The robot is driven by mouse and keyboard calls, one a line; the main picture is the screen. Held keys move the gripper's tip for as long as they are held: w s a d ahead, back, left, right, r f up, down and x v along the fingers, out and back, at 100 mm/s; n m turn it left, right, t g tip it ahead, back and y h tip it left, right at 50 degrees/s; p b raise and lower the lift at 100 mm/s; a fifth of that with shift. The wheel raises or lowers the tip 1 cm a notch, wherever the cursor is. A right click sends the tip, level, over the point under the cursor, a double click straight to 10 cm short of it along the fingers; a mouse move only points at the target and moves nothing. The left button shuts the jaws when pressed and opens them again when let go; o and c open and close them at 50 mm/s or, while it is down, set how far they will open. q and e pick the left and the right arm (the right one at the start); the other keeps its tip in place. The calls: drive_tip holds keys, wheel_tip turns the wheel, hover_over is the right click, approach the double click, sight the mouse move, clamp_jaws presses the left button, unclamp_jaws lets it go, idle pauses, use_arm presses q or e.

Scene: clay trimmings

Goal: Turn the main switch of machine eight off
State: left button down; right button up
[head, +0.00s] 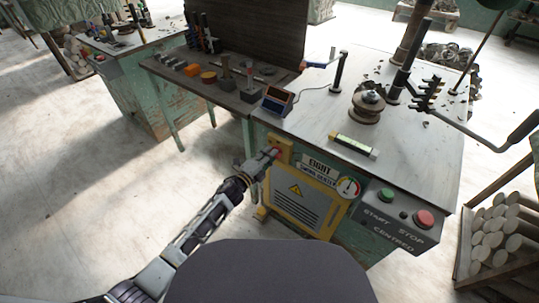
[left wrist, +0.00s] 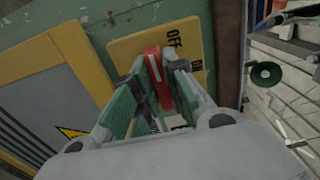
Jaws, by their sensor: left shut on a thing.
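The red handle of the main switch (head: 276,152) is on a yellow plate (head: 287,144) at the upper left of the machine's green front (head: 339,229). My left gripper (head: 269,155) is at the switch and shut on the handle. In the left wrist view the red handle (left wrist: 153,62) stands between the two green-padded fingers of my left gripper (left wrist: 156,76). Which label the handle points to, I cannot tell. My right gripper is out of view.
A grey box (head: 395,217) with green and red buttons juts out at the right. A small display (head: 277,101) stands on the tabletop (head: 310,120). Open floor lies left.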

use_arm(q)
drive_tip(key=c, duration=1.4)
unclamp_jaws()
drive_tip(key=shift+c, duration=0.2)
drive_tip(key=v, duration=1.2)
